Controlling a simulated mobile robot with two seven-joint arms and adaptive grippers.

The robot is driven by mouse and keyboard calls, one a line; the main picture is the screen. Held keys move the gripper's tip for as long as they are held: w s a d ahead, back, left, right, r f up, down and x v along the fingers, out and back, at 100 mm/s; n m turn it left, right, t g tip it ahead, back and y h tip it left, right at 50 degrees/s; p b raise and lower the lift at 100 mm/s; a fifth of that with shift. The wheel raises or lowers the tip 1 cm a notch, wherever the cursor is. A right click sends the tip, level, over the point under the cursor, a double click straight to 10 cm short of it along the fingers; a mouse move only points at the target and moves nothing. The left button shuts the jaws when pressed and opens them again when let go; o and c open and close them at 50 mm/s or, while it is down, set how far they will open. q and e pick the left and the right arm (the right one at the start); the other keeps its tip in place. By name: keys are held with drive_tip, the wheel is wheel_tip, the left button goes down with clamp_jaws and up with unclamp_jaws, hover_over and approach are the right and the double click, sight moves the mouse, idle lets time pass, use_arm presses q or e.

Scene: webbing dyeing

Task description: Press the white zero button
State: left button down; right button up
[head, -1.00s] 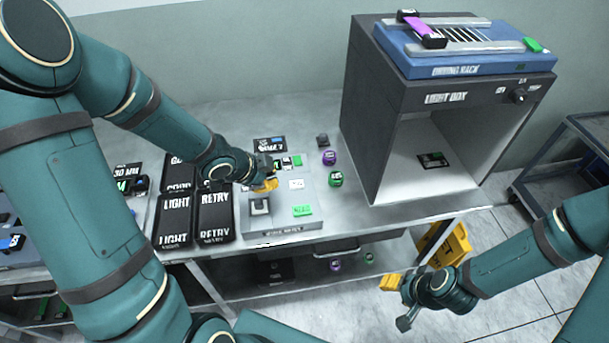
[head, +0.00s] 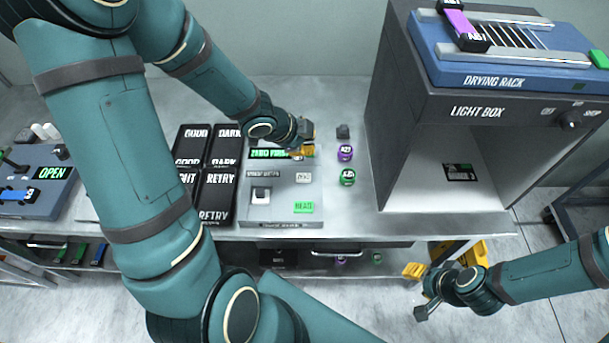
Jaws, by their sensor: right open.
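The grey meter box (head: 285,217) sits on the metal table, with the small white zero button (head: 304,177) on the right of its top face. A green READ button (head: 304,207) lies nearer the front, and a dark display (head: 268,154) at the back shows green text that seems to read "ZERO FIRST". My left gripper (head: 304,150) is above the back right of the box, behind the zero button and apart from it in the picture. Its fingers are too small and hidden to tell their opening. My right gripper (head: 424,302) is open and empty, off the table's front edge.
Dark labelled trays (head: 210,180) stand left of the meter. Purple (head: 345,153) and green (head: 347,177) small pots stand right of it. The large light box (head: 400,110) carries a blue drying rack (head: 480,75). Yellow items lie near the floor at right.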

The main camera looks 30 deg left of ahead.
use_arm(q)
drive_tip(key=b, duration=0.8)
hover_over(306, 175)
drive_tip(key=f, duration=0.7)
drive_tip(key=shift+w+a+f, duration=0.2)
drive_tip(key=shift+w+f, duration=0.15)
drive_tip(key=shift+w, duration=0.05)
drive_tip(key=shift+f+b, duration=0.3)
drive_tip(key=shift+f, duration=0.25)
drive_tip(key=shift+f+b, duration=0.35)
drive_tip(key=shift+f, duration=0.05)
drive_tip(key=shift+f+b, duration=0.45)
drive_tip(key=shift+f, duration=0.05)
idle(0.5)
drive_tip(key=shift+r, duration=0.1)
drive_tip(key=shift+r+p, duration=0.85)
drive_tip(key=shift+p, duration=0.15)
